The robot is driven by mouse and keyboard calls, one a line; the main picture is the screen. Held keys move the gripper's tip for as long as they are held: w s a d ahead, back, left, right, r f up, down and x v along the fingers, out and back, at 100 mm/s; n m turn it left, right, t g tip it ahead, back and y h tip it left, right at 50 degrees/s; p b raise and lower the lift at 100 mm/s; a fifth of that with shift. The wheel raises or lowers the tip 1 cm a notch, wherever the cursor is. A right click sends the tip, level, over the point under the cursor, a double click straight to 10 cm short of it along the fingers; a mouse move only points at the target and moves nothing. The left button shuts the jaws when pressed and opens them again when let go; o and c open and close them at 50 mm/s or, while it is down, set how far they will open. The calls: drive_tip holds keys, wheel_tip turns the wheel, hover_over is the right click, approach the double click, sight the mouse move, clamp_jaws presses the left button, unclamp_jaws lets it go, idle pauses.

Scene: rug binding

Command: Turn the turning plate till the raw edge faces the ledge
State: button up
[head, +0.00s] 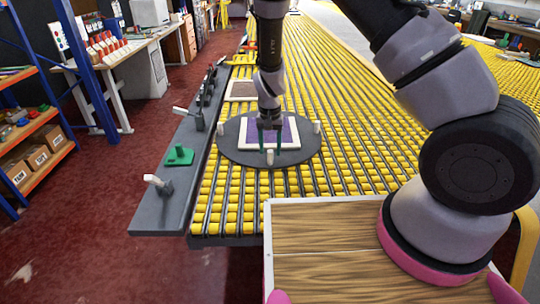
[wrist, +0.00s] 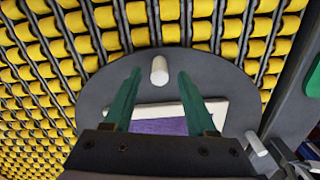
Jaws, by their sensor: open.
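The turning plate (head: 232,147) is a dark grey disc on the yellow rollers, with white pegs around its rim. A purple rug piece (head: 290,128) with a pale border lies on it. The pale border shows on the ledge side and the front side; I cannot tell for sure which edge is raw. My gripper (head: 270,148) is open and low over the plate's front rim. In the wrist view its green fingers (wrist: 159,76) stand on either side of a white peg (wrist: 159,70), with gaps to both. The grey ledge (head: 168,200) runs along the left of the rollers.
The ledge carries dark clamps with white handles (head: 155,181) and a green block (head: 179,155). A second framed rug piece (head: 242,90) lies behind the plate. A wooden-topped board (head: 320,235) is at the front right. Open rollers lie right of the plate.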

sight(270, 151)
drive_tip(key=shift+f, duration=1.6)
drive_tip(key=shift+c, duration=0.4)
clamp_jaws()
